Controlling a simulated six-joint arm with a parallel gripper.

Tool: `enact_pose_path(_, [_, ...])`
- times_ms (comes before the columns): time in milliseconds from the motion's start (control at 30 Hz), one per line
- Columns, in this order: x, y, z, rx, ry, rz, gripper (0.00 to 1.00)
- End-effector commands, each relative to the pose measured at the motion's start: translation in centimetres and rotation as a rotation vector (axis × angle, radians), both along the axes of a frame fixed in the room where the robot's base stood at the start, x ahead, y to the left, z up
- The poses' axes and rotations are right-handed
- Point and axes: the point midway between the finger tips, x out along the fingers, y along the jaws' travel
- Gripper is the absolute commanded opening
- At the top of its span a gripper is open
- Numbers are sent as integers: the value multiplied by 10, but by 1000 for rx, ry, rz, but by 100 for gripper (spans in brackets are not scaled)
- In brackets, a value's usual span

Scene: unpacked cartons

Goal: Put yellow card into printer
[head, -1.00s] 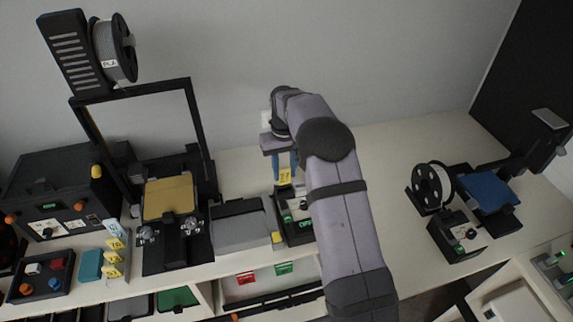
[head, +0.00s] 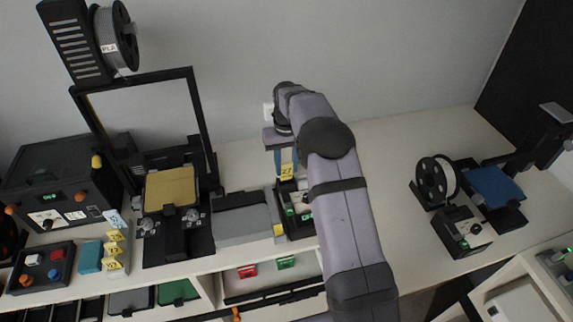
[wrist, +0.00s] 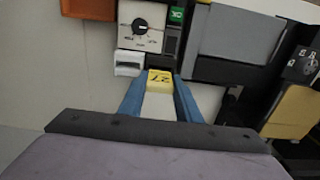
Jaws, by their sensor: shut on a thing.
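My gripper (head: 286,165) has blue fingers and is shut on a yellow card (head: 287,172) marked with dark characters. In the wrist view the yellow card (wrist: 159,77) sits between the fingertips (wrist: 160,88), its pale lower part between the blue fingers. The card is at a small black control box (head: 292,212) with a green light, partly hidden by my arm. In the wrist view this box shows a white dial panel (wrist: 143,24) and a green display. I cannot tell whether the card touches the box. A large framed printer with a yellow bed (head: 170,188) stands left.
A grey block (head: 242,222) stands between printer and control box. More yellow tags (head: 114,249) stand beside a teal block (head: 90,257) at left. A second printer with a blue bed (head: 495,186) and a spool (head: 434,181) is at right. The tabletop behind my arm is clear.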

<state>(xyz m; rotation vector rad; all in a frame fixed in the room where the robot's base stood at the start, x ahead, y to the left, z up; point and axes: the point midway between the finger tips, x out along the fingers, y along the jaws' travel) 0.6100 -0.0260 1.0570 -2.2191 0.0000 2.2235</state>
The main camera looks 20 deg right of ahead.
Motion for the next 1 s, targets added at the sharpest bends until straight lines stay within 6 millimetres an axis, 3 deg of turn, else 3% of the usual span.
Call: enact_pose_path(1000, [0,0,-18,0,-2,0,6])
